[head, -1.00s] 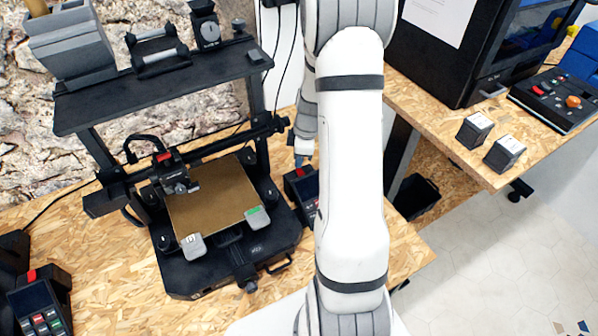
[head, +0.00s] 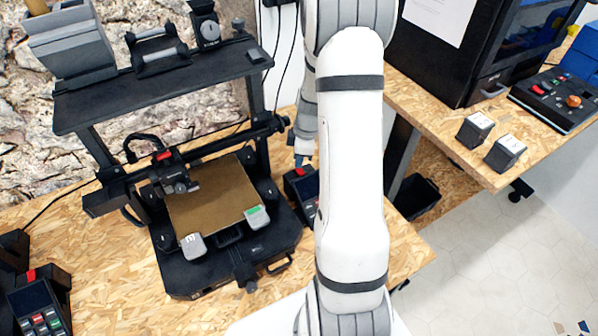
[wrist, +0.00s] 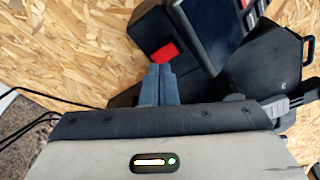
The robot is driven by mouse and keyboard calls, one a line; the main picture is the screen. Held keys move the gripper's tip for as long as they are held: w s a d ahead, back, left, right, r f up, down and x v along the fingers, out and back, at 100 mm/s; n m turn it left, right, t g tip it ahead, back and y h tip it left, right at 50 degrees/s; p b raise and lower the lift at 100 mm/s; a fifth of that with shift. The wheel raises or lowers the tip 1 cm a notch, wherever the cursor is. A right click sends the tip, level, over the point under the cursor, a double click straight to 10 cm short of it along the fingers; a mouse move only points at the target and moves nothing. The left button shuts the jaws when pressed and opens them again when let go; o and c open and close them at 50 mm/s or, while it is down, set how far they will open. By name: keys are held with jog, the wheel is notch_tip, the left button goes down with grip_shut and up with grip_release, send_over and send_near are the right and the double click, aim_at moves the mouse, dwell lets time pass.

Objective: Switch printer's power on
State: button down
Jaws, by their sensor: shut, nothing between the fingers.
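The printer (head: 215,268) is a black open-frame machine with a brown bed (head: 212,200), at the left in the head view. A black control box (head: 301,187) stands at its right side, partly hidden by my arm. In the wrist view the box (wrist: 147,33) has a red switch (wrist: 165,52) at its corner and a dark screen. My gripper (wrist: 160,70) is shut and empty, its blue-grey fingertips right beside the red switch. I cannot tell whether they touch it. In the head view my gripper (head: 303,160) is just above the box's back end.
A second control box (head: 40,305) with a red switch is at the lower left. At the right, a big black enclosed machine (head: 445,65), two small cartridges and a control panel (head: 562,98) stand on another bench. Cables hang behind my gripper.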

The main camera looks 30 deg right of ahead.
jog(key=shift+f+b, duration=0.8)
jog(key=shift+b, duration=0.05)
jog(key=shift+r, duration=0.1)
jog(key=shift+r+p, duration=1.6)
jog(key=shift+r, duration=1.85)
